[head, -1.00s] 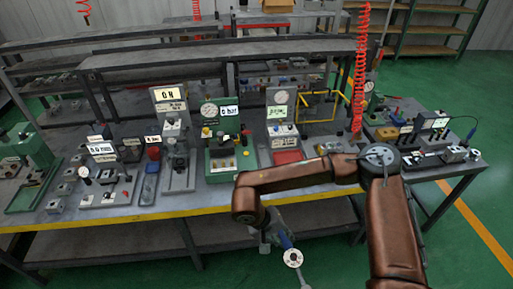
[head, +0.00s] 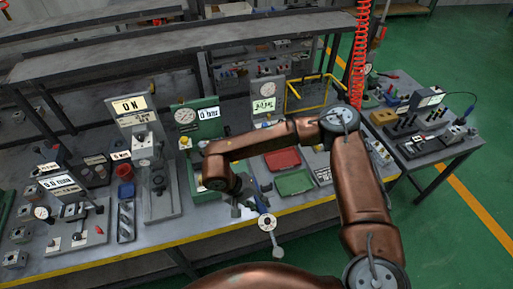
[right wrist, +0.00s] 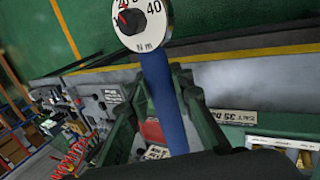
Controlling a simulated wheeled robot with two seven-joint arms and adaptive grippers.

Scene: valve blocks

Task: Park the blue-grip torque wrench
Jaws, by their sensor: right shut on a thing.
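The torque wrench has a blue grip (head: 260,198) and a round white dial (head: 267,222). My right gripper (head: 246,203) is shut on the blue grip, in front of the bench near its yellow front edge. The wrench slants, with the dial and metal end toward the lower right. In the right wrist view the blue grip (right wrist: 165,100) runs between the fingers, and the dial (right wrist: 142,20) reads Nm. My arm partly hides the gripper in the head view. My left gripper is not in view.
A green tray (head: 294,183) and a red tray (head: 282,160) lie on the bench right of the gripper. The green press with a gauge (head: 186,117) and the grey stand (head: 132,108) stand to the left. A red coiled hose (head: 359,60) hangs at the right.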

